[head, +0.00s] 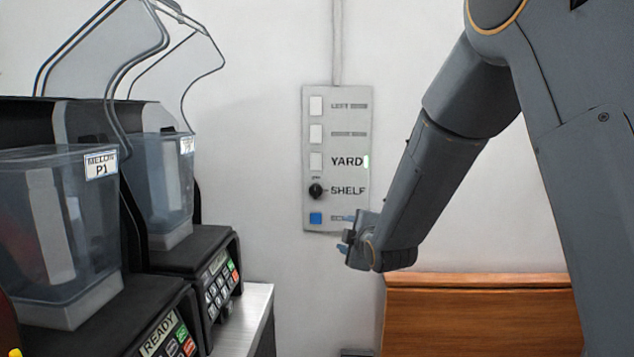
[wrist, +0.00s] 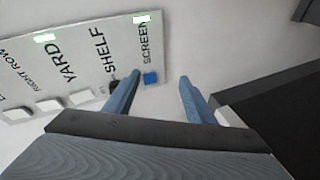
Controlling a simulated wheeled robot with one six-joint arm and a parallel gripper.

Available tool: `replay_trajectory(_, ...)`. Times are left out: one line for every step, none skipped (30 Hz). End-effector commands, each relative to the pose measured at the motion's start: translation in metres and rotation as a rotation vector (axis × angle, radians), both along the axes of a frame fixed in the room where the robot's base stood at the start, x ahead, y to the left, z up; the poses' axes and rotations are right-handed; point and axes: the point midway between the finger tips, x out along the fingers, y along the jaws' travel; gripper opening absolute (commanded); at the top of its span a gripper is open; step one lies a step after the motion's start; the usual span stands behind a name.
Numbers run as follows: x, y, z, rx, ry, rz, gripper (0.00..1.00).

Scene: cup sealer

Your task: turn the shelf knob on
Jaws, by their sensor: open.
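A pale switch panel (head: 345,110) hangs on the wall. The black round shelf knob (head: 316,190) sits low on it, left of the SHELF label (head: 348,190). Its pointer direction is too small to tell. My gripper (head: 345,241) is open and empty, just below and right of the panel's lower edge. In the wrist view my gripper (wrist: 160,77) has both fingers apart, with the blue square button (wrist: 150,78) between them in the picture. I see no contact with the panel.
White rocker switches (head: 316,133) sit above the knob. Dispenser machines (head: 165,190) stand left on a counter. A wooden cabinet (head: 480,310) stands lower right.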

Motion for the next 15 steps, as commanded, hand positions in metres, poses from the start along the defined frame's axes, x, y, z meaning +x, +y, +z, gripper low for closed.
replay_trajectory(0.008,0.016,0.022,-0.048,-0.090,0.044,0.50)
replay_trajectory(0.013,0.023,0.033,-0.076,-0.141,0.064,0.50)
replay_trajectory(0.017,0.031,0.045,-0.107,-0.202,0.085,0.50)
replay_trajectory(0.020,0.036,0.053,-0.127,-0.240,0.097,0.50)
replay_trajectory(0.022,0.041,0.060,-0.144,-0.275,0.107,0.50)
replay_trajectory(0.024,0.045,0.066,-0.162,-0.310,0.117,0.50)
replay_trajectory(0.025,0.048,0.070,-0.174,-0.330,0.122,0.50)
replay_trajectory(0.026,0.050,0.073,-0.181,-0.346,0.125,0.50)
replay_trajectory(0.028,0.052,0.076,-0.189,-0.360,0.128,0.50)
replay_trajectory(0.029,0.053,0.077,-0.193,-0.368,0.130,0.50)
replay_trajectory(0.032,0.054,0.078,-0.195,-0.372,0.131,0.50)
replay_trajectory(0.035,0.056,0.078,-0.195,-0.372,0.131,0.50)
replay_trajectory(0.038,0.057,0.078,-0.195,-0.372,0.131,0.50)
replay_trajectory(0.041,0.058,0.079,-0.196,-0.372,0.130,0.50)
replay_trajectory(0.046,0.060,0.078,-0.195,-0.370,0.131,0.50)
